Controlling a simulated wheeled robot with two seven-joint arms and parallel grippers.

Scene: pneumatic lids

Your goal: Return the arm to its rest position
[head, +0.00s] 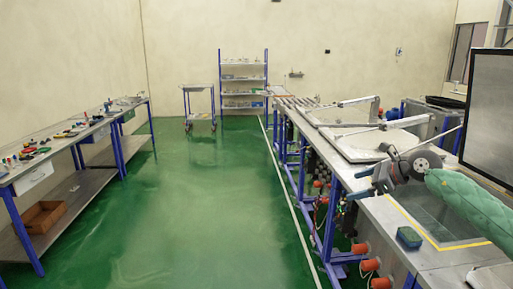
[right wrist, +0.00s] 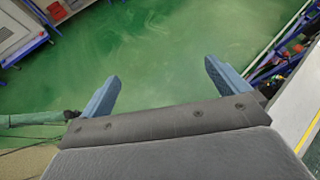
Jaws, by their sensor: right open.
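My right gripper (head: 368,182) is at the right of the head view, over the near part of the right-hand bench's aisle edge. In the right wrist view its two blue-grey fingers (right wrist: 162,76) are wide apart, with nothing between them and green floor beyond. Pale lids stand on the bench farther back: a nearer lid (head: 362,146) and a farther one (head: 338,115), with thin bars above them. Both are apart from the gripper. My left gripper is not in view.
The right-hand bench has a yellow-edged panel (head: 435,217) and a small blue-green block (head: 409,237) near its front edge. A dark screen (head: 491,112) rises at right. A tool table (head: 75,140) stands left. The green floor (head: 200,215) between is clear.

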